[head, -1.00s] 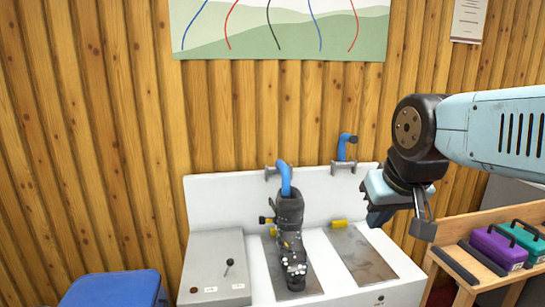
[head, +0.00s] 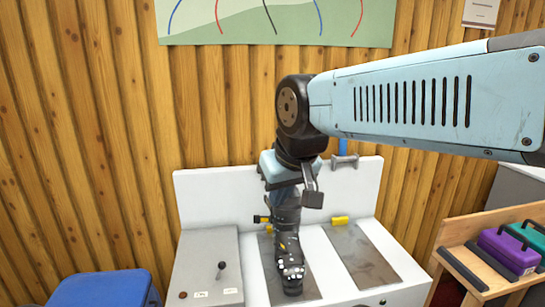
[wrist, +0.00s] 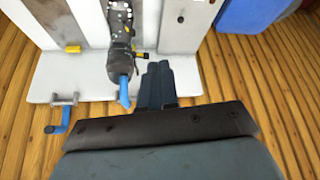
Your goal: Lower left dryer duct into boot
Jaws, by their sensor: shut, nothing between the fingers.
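The dark ski boot (head: 289,245) stands upright on the left metal plate of the white dryer bench, with my gripper in front of or above its top. It also shows in the wrist view (wrist: 121,40). The left dryer duct (wrist: 124,92), a bent blue tube, meets the boot's opening in the wrist view; I cannot tell how deep it sits. In the head view my arm hides it. My gripper (wrist: 157,72) is shut and empty, beside the duct and apart from it in the wrist picture.
The right dryer duct (wrist: 57,122) is raised at its grey bracket (wrist: 65,98), above the empty right plate (head: 361,257). A blue bin (head: 103,290) and a wooden shelf with purple (head: 508,251) and teal cases flank the bench.

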